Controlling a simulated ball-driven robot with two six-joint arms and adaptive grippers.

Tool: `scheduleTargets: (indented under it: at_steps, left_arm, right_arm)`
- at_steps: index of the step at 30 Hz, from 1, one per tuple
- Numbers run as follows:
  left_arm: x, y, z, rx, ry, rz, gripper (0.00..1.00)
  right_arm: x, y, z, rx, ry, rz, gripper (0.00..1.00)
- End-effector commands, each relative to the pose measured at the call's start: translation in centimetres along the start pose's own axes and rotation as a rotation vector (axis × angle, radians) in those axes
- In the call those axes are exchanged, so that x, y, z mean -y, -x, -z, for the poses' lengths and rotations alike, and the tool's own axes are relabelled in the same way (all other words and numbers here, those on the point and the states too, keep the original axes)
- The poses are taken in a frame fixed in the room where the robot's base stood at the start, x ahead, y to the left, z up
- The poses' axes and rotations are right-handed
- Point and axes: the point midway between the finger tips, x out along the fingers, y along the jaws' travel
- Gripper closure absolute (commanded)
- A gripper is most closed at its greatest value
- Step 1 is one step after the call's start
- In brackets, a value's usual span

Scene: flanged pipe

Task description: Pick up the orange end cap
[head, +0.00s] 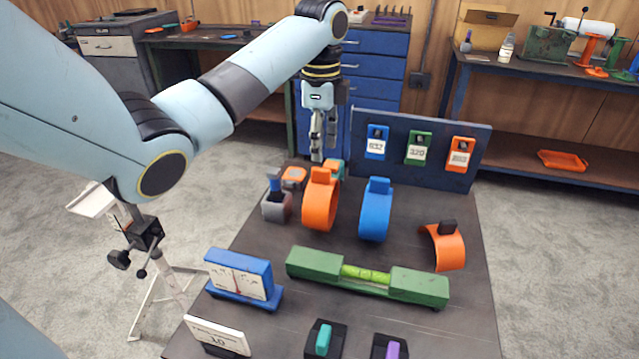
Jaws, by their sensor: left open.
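My left gripper (323,150) points down above the far left part of the dark table, open and empty, with its fingers close together in the picture. Below it and to the left, a small orange block-like piece (293,178) lies near the table's far edge; it may be the orange end cap, but I cannot tell for certain. An orange curved piece with a black knob (447,247) lies at the right. My right gripper is out of view.
A blue ring (376,212) stands beside the orange one. A grey and blue piece (276,200) is at the left. A green level (367,277) and a blue gauge (241,275) lie nearer. A dark panel with tags (366,170) stands at the back. Table (440,327) gaps are free.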

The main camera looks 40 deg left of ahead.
Motion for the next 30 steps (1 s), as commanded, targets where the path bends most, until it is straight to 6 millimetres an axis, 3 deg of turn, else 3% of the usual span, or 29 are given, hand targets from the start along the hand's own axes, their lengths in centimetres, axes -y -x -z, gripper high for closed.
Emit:
scheduleTargets:
  at_steps: [5, 12, 20, 30]
  left_arm:
    - [-0.1, -1.7, 0.1, 0.001, 0.0, -0.004, 0.6]
    - [-0.1, -5.1, 0.1, 0.002, 0.0, -0.001, 0.6]
    - [-0.1, -5.6, 0.1, 0.001, -0.001, 0.0, 0.6]
    - [-0.1, -5.5, 0.1, 0.001, 0.0, 0.0, 1.0]
  right_arm:
    - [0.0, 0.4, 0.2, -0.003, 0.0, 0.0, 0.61]
    - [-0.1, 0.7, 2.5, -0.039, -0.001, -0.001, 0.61]
    - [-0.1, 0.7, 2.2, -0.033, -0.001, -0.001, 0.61]
    - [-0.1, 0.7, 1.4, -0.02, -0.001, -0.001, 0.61]
